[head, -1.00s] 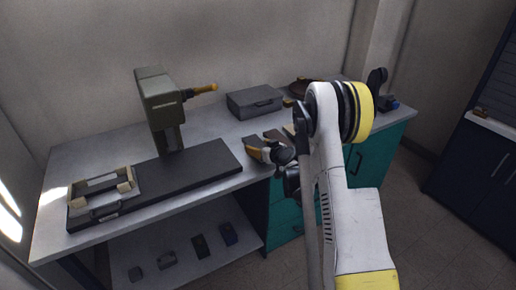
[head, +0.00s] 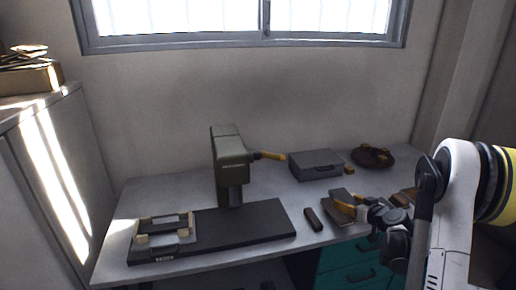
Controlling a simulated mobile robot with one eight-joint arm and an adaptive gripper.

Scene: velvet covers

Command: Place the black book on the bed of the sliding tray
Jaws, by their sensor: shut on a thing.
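The dark book (head: 341,195) is at the table's front edge, right of centre in the head view. My gripper (head: 350,206) is shut on it, with the fingers partly hiding it. I cannot tell whether the book touches the table. The sliding tray (head: 183,244) is at the left end of a long black base (head: 262,222), under and left of a green-grey press (head: 230,158) with an orange handle. Its bed is framed by pale blocks and looks empty of books.
A small dark brown block (head: 313,219) lies between the base and my gripper. Behind are a grey case (head: 316,165) and a round brown dish (head: 372,156). A grey cabinet (head: 50,170) stands at the left. Teal drawers (head: 345,270) are under the table.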

